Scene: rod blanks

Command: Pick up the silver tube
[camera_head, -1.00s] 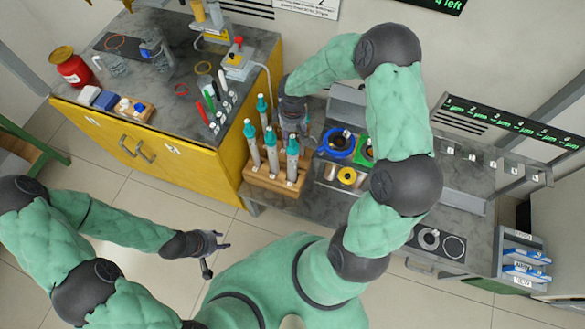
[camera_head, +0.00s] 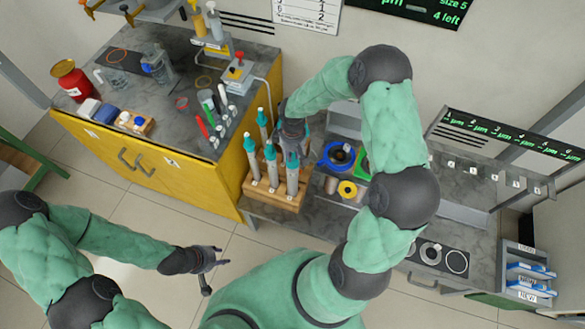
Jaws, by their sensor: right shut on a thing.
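Several silver tubes with teal tips, one of them the front silver tube (camera_head: 292,181), stand upright in a wooden rack (camera_head: 275,199) at the left end of the grey bench. My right gripper (camera_head: 293,140) reaches down over the back right of the rack, shut on a silver tube there. My gripper and the front tubes hide most of that tube. I cannot tell whether it is clear of its hole. My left gripper (camera_head: 221,258) is open and empty over the floor, left of my body and apart from the rack.
A blue ring-shaped container (camera_head: 339,156) and a yellow one (camera_head: 347,190) stand right of the rack. The yellow cabinet (camera_head: 190,185) at left carries a red jar (camera_head: 74,82), bottles and small upright tools. Labelled trays (camera_head: 528,270) stand at far right.

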